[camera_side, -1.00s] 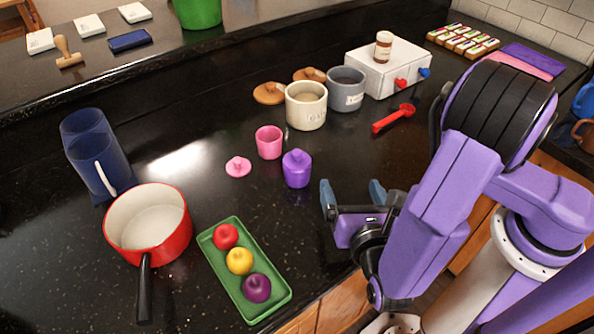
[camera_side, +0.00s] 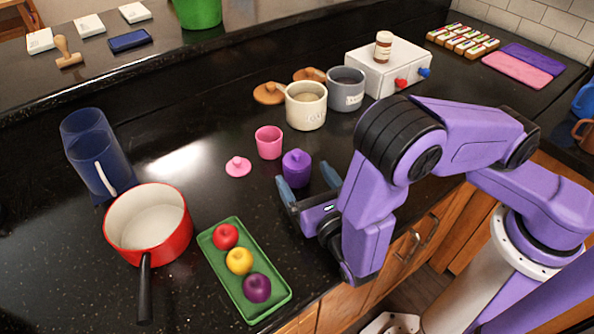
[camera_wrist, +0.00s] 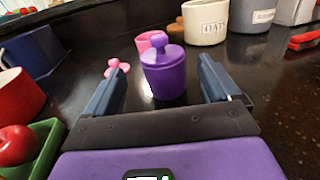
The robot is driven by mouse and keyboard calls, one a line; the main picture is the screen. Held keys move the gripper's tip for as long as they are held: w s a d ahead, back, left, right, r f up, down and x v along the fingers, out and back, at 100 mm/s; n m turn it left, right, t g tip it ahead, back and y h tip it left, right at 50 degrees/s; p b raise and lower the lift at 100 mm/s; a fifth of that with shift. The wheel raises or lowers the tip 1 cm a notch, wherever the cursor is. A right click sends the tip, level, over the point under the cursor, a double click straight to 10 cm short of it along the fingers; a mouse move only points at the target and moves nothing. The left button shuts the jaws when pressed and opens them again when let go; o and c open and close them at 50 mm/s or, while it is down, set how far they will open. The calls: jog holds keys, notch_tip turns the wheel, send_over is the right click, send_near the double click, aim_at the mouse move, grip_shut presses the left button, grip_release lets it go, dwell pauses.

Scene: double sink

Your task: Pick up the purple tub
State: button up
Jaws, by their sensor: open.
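The purple tub (camera_side: 297,170) stands upright on the dark counter with its knobbed purple lid on. In the wrist view the tub (camera_wrist: 164,76) is ahead of my gripper, centred between the two fingers. My gripper (camera_side: 308,188) is open and empty, low over the counter on the near side of the tub. In the wrist view the blue fingers of my gripper (camera_wrist: 164,90) are spread, one on each side of the tub's line. I cannot tell whether the fingertips reach alongside the tub.
Close behind the purple tub are an open pink tub (camera_side: 269,143) and its pink lid (camera_side: 238,167). A green tray (camera_side: 283,304) with three fruits and a red pot (camera_side: 180,246) are at left. Cream (camera_side: 306,112) and grey (camera_side: 346,95) canisters stand farther back.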

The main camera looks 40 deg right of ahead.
aim_at(294, 156)
jog(key=shift+x, duration=3.55)
jog(key=shift+d+r, duration=0.15)
jog(key=c, duration=1)
